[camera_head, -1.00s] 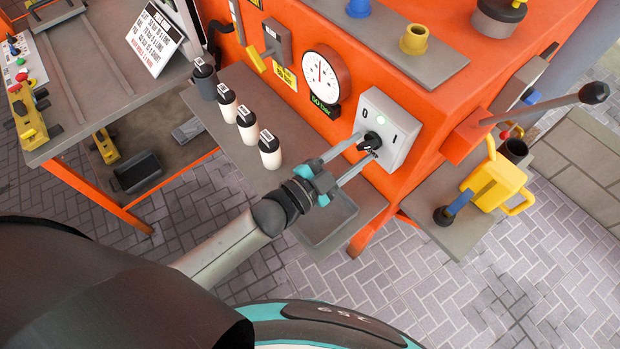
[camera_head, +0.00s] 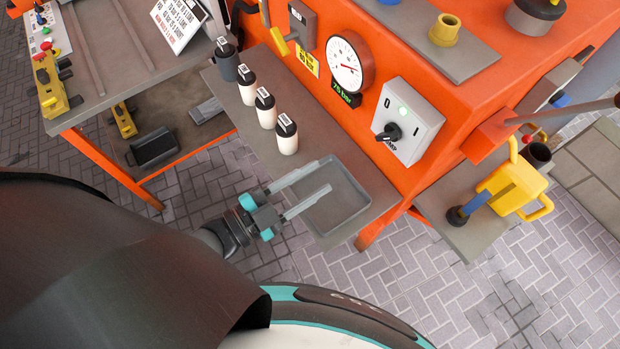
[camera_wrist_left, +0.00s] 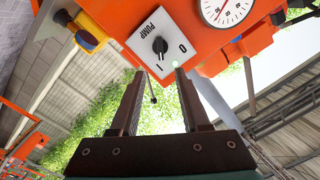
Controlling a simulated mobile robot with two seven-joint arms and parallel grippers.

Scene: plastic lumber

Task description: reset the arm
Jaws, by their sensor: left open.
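My left gripper (camera_head: 312,194) is open and empty in the head view, with its fingers above the grey tray on the shelf. Its two open fingers also show in the left wrist view (camera_wrist_left: 156,85). The black pump knob (camera_head: 390,133) sits on a white panel marked 0 and 1, on the orange machine. The fingers are apart from the knob. The knob also shows beyond the fingertips in the left wrist view (camera_wrist_left: 160,45). A small green light glows on the panel. My right gripper is in neither view.
Several bottles with black caps, such as the nearest white one (camera_head: 286,135), stand on the shelf left of the grey tray (camera_head: 345,205). A dial gauge (camera_head: 345,62) is above a green display. A yellow jug-like item (camera_head: 510,184) sits at the right.

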